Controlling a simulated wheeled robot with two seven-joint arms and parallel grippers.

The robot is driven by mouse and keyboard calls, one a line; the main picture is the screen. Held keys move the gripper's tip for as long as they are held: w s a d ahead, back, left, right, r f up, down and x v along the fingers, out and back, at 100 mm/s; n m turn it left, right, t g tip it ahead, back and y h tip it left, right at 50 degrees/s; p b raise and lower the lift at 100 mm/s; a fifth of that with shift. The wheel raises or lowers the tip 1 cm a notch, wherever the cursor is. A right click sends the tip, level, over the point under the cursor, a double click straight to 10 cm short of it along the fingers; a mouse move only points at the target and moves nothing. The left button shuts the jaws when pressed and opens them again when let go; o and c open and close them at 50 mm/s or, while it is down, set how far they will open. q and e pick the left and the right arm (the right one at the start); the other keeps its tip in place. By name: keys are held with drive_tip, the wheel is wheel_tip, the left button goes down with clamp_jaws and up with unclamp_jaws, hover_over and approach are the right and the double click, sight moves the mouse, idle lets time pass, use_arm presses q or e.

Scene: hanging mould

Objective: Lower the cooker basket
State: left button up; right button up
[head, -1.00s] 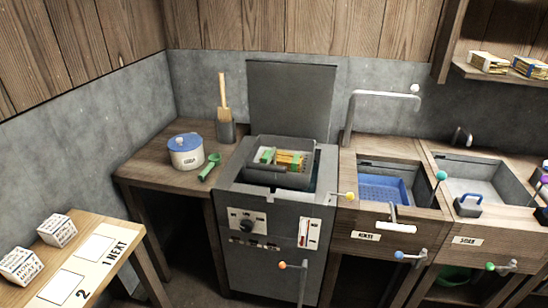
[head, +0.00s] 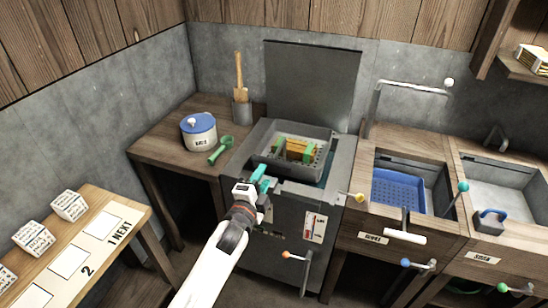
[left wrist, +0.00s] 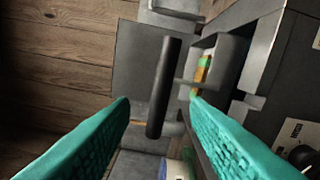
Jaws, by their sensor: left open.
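The cooker basket (head: 262,151) is a grey perforated tray in the top of the cooker (head: 338,195), with a green and yellow-brown item inside. My left gripper (head: 263,179), with teal fingers, is at the cooker's front left top edge, just in front of the basket. In the left wrist view its fingers (left wrist: 160,98) are spread apart, and a dark bar-shaped handle (left wrist: 169,80) lies between and beyond them. Whether the fingers touch the handle I cannot tell. Part of the cooker's front panel is hidden behind my left arm. My right gripper does not show.
A sink with a blue basket (head: 398,191) is to the right. A yellow-knobbed lever (head: 358,198) sticks out at the cooker's right front. The cooker's lid (head: 313,85) stands upright behind.

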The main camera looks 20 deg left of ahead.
sight(271, 165)
use_arm(q)
drive_tip(key=w, duration=0.9)
drive_tip(key=shift+d+f, duration=0.1)
drive_tip(key=shift+d, duration=0.15)
drive_tip(key=shift+s, duration=0.1)
clamp_jaws()
